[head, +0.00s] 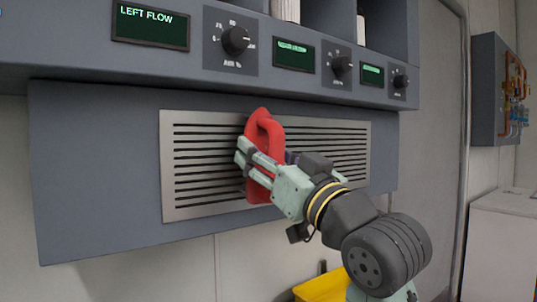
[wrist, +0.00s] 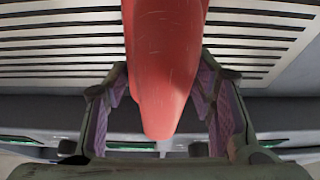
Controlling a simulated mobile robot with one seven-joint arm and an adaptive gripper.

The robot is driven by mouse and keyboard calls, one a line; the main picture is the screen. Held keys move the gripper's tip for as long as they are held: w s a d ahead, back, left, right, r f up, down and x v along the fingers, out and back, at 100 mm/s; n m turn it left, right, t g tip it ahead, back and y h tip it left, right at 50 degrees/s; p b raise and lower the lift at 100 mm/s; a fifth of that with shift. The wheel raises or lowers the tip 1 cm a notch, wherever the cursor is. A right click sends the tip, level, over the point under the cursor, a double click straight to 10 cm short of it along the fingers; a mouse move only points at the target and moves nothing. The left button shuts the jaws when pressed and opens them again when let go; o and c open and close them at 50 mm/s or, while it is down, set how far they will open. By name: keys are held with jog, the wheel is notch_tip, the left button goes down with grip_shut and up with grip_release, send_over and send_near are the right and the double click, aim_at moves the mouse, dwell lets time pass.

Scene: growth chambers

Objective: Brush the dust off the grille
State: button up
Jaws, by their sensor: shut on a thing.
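The grille (head: 205,165) is a light metal panel with dark horizontal slots, set in the grey front below the displays. Its slots also fill the upper part of the wrist view (wrist: 60,45). My gripper (head: 252,165) is in front of the middle of the grille, shut on a red brush (head: 264,130) with a looped handle. In the wrist view the red handle (wrist: 165,65) lies between the two finger pads. The brush's bristles are hidden, and I cannot tell whether it touches the grille. No dust can be made out on the visible slots.
Above the grille a control ledge juts out, with a "LEFT FLOW" display (head: 150,25) and several knobs such as this black knob (head: 236,40). A yellow container (head: 322,287) is below my arm. A wall box with pipes (head: 497,90) and a white cabinet (head: 503,240) stand at right.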

aim_at(280, 150)
jog(key=shift+s+d, duration=0.55)
jog(key=shift+s, duration=0.25)
jog(key=shift+s+d, duration=0.6)
jog(key=shift+s, duration=0.2)
jog(key=shift+s+d, duration=0.55)
jog(key=shift+s, duration=0.25)
jog(key=shift+s+d, duration=0.9)
jog(key=shift+s, duration=0.3)
